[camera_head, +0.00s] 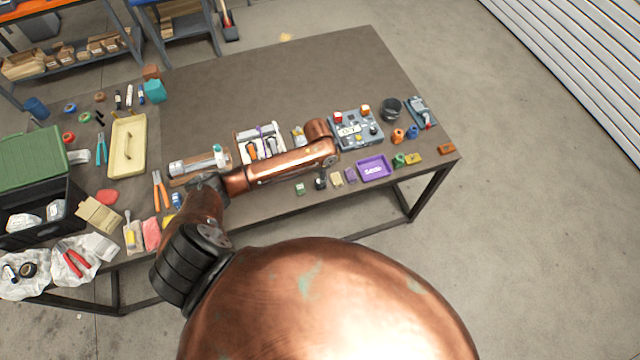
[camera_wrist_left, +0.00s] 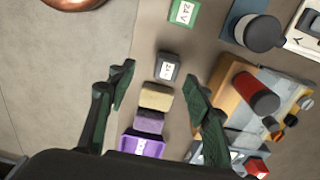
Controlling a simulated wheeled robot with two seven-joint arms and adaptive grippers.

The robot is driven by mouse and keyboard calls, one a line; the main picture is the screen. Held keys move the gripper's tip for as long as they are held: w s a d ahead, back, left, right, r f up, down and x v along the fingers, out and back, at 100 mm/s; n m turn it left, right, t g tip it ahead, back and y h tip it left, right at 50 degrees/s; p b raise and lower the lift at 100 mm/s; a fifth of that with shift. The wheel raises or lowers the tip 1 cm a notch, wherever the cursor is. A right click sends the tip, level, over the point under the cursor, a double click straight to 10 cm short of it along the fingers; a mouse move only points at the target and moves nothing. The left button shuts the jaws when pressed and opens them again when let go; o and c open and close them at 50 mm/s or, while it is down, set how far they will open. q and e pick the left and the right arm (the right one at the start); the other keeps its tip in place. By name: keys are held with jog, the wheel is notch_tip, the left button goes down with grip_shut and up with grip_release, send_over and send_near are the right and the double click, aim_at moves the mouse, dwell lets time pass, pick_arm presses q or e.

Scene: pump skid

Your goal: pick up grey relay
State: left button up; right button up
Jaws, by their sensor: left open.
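The grey relay (camera_wrist_left: 168,67) is a small dark grey block with a white label. In the left wrist view it lies on the table between and slightly beyond my open left fingertips (camera_wrist_left: 158,78), untouched. It stands in a row between a green relay (camera_wrist_left: 184,13) marked 24V and a tan block (camera_wrist_left: 156,97). In the head view the grey relay (camera_head: 320,184) is a small dark shape near the table's front edge, just below my left arm's wrist. My left gripper's fingers are hard to make out there. My right gripper is not seen.
A mauve block (camera_wrist_left: 149,121) and a purple tray (camera_head: 374,168) continue the row. Beyond the wrist are a grey board with parts (camera_head: 356,130) and a white divided bin (camera_head: 262,143). A dark cup (camera_head: 391,106) stands farther right. The table's back middle (camera_head: 290,85) is clear.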

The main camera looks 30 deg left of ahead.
pick_arm(q)
jog(key=shift+w+a+r, duration=0.3)
jog(key=shift+w+a, duration=0.15)
jog(key=shift+a, duration=0.1)
jog(key=shift+w+a+f, duration=0.1)
jog(key=shift+a+f, duration=0.05)
jog(key=f, duration=0.5)
jog(key=f+p, duration=0.1)
jog(key=f, duration=0.1)
jog(key=shift+d+f, duration=0.2)
jog(key=shift+d, duration=0.2)
jog(key=shift+c, duration=0.2)
jog(key=c, duration=1.1)
jog(key=shift+o, duration=0.2)
jog(key=shift+r, duration=0.1)
